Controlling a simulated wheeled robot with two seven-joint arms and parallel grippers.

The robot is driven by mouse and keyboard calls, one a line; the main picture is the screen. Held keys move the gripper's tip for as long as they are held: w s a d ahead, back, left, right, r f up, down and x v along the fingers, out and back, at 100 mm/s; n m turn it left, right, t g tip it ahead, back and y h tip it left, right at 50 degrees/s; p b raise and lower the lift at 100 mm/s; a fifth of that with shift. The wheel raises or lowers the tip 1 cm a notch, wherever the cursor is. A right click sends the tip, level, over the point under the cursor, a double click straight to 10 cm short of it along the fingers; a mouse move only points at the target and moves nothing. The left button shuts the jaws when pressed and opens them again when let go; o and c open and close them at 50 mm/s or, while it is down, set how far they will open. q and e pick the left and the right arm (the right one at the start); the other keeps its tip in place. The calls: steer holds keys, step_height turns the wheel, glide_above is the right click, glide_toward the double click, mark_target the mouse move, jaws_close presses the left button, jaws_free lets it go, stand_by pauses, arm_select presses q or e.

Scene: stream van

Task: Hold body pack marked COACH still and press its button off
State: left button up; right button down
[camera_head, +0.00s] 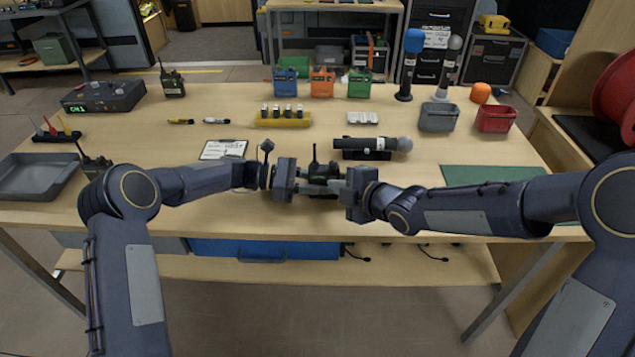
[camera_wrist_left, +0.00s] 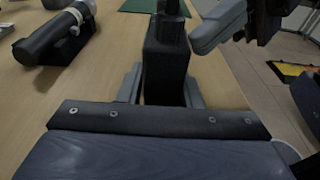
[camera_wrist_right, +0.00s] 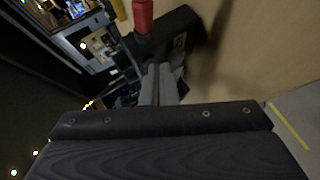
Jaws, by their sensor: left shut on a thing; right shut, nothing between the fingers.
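A black body pack (camera_head: 318,172) with a short antenna stands at the table's front middle, mostly hidden between my grippers. My left gripper (camera_head: 310,187) is shut around it; in the left wrist view the pack (camera_wrist_left: 165,65) sits between the two fingers. No COACH label or button is readable on it. My right gripper (camera_head: 340,187) is shut and empty, its tips close beside the pack. In the left wrist view its grey fingertip (camera_wrist_left: 210,38) is by the pack's upper right side; I cannot tell whether it touches. The right wrist view shows its closed fingers (camera_wrist_right: 158,85).
Two other black packs stand on the table, one at the back left (camera_head: 173,83), one at the left (camera_head: 95,165). A black handheld microphone (camera_head: 370,144) lies in a cradle just behind the held pack. A clipboard (camera_head: 223,150) lies left of it. A green mat (camera_head: 490,174) is right.

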steer(key=shift+s, duration=0.55)
steer(key=shift+s, duration=3.05)
arm_select(q)
steer(key=o, duration=1.1)
steer(key=shift+a, duration=0.1)
